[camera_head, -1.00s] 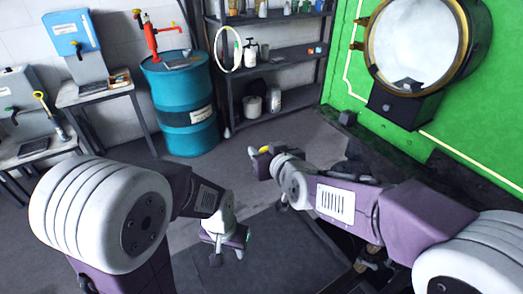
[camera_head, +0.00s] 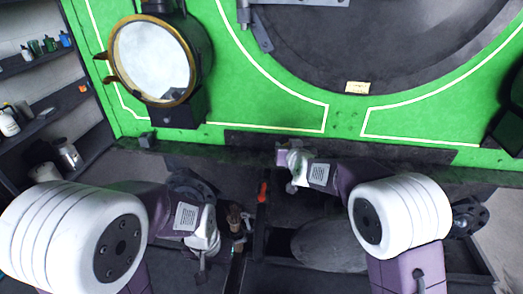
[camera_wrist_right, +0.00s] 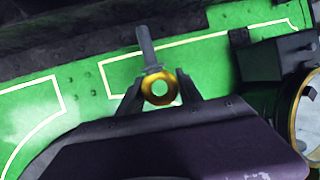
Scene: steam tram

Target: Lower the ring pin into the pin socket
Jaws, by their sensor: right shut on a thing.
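The ring pin (camera_wrist_right: 160,87) has a brass ring and a grey shank. In the right wrist view its ring sits between the two fingers of my right gripper (camera_wrist_right: 160,92), which is shut on it; the shank points up in that picture. In the head view my right gripper (camera_head: 283,157) is by the dark beam under the green tram front, and the pin cannot be made out there. My left gripper (camera_head: 203,264) hangs low at centre left, and its fingers are too small and dark to read. I cannot pick out the pin socket in either view.
The green tram front (camera_head: 240,100) fills the back, with a large round lamp (camera_head: 153,60) jutting out at left. A dark beam (camera_head: 370,152) runs along its foot. A small red part (camera_head: 262,192) stands below the beam. Shelves (camera_head: 50,100) stand at far left.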

